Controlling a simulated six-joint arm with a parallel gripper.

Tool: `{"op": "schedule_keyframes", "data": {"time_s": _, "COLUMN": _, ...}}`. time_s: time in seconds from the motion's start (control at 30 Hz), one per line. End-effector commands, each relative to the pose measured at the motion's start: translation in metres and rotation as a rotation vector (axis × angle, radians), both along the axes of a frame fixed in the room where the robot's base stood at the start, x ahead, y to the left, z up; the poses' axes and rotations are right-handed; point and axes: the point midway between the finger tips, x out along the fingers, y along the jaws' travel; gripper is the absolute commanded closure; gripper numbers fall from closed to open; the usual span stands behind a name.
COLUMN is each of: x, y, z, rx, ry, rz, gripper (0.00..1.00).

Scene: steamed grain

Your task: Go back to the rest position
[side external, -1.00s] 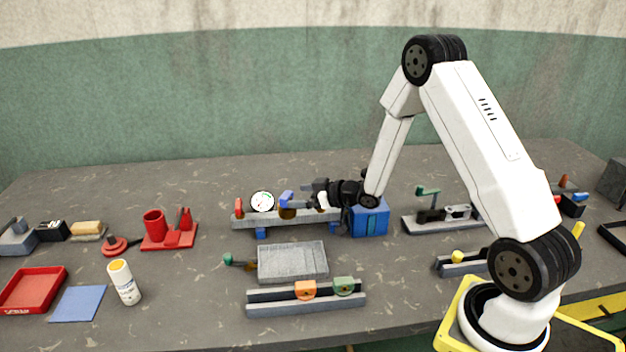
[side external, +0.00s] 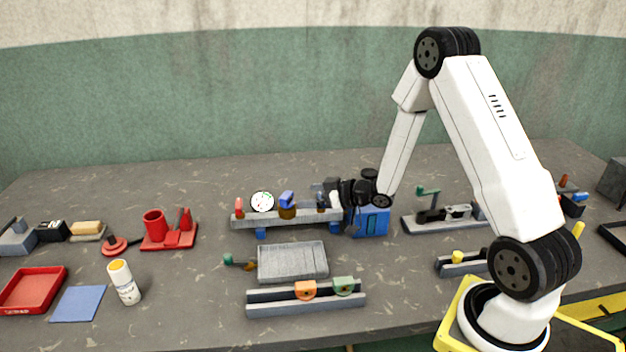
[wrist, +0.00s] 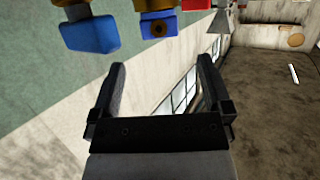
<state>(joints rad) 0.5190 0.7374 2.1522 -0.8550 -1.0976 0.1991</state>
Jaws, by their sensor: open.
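My gripper (side external: 332,187) is above the right part of a grey rail fixture (side external: 310,218) in the side view, pointing left. In the wrist view my gripper (wrist: 160,85) has its two fingers spread apart with nothing between them. A blue-topped brass piece (side external: 287,205) stands on the rail just left of my gripper, apart from it. Blue and brass parts (wrist: 90,35) show at the top of the wrist view, beyond the fingertips. A blue box (side external: 369,222) stands under my wrist at the rail's right end.
A round dial (side external: 262,201) stands on the rail. A grey tray (side external: 292,262) and a slotted block (side external: 270,309) lie in front. A red stand (side external: 170,236) and a white bottle (side external: 125,284) are left. A grey fixture (side external: 425,224) is right. The air above the table is clear.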

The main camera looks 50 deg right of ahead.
Motion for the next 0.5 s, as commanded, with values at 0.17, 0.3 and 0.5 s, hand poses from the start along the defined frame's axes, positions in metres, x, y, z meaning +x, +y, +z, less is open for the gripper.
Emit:
{"op": "schedule_keyframes", "data": {"time_s": 0.17, "x": 0.000, "y": 0.002, "z": 0.001, "rx": -0.014, "ry": 0.020, "rz": -0.011, "gripper": 0.00}}
{"op": "schedule_keyframes", "data": {"time_s": 0.3, "x": 0.001, "y": 0.007, "z": 0.004, "rx": -0.048, "ry": 0.071, "rz": -0.038, "gripper": 0.00}}
{"op": "schedule_keyframes", "data": {"time_s": 0.5, "x": -0.006, "y": 0.019, "z": 0.011, "rx": -0.113, "ry": 0.204, "rz": -0.108, "gripper": 0.00}}
